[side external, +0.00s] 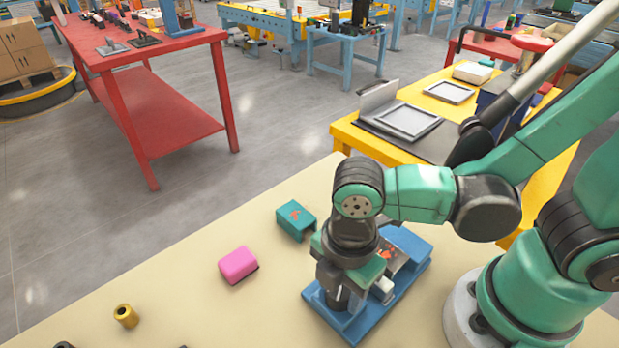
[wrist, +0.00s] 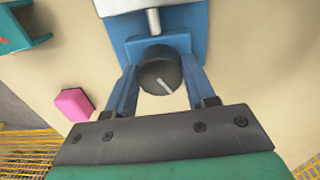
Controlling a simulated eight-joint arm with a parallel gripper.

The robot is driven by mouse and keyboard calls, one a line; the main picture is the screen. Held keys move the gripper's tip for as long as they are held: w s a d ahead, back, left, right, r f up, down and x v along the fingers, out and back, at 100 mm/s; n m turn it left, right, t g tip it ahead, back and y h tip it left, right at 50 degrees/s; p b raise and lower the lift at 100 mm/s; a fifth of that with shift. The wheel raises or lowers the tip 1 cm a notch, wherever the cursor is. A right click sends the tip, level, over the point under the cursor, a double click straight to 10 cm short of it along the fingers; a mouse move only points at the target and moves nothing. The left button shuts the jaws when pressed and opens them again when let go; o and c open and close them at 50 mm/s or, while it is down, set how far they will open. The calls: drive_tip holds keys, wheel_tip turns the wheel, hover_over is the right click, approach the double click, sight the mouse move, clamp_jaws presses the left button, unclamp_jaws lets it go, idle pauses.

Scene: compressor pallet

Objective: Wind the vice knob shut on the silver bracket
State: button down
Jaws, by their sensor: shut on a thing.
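The blue vice (side external: 415,271) stands on the cream table, partly hidden under my gripper. Its black round knob (wrist: 160,70) with a white pointer line shows in the wrist view, at the end of a silver screw shaft (wrist: 153,22). My gripper (side external: 338,290) points down over the knob end of the vice. In the wrist view its two fingers (wrist: 159,82) stand on either side of the knob, shut on it. A silver piece (side external: 397,257) with a red mark, seemingly the bracket, sits in the vice, largely hidden behind my wrist. I cannot tell whether the jaw touches it.
A pink block (side external: 238,265) and a teal channel-shaped block (side external: 296,219) with a red mark lie left of the vice. A brass bushing (side external: 125,316) stands near the front left. The table between them is clear. A yellow table (side external: 347,136) with grey trays stands behind.

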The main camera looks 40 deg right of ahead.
drive_tip(key=m, duration=0.5)
drive_tip(key=shift+m, duration=0.3)
drive_tip(key=m, duration=0.4)
drive_tip(key=shift+m, duration=0.3)
drive_tip(key=m, duration=0.4)
drive_tip(key=shift+m, duration=0.3)
drive_tip(key=m, duration=0.4)
drive_tip(key=shift+m, duration=0.3)
drive_tip(key=m, duration=1)
drive_tip(key=shift+m, duration=2.2)
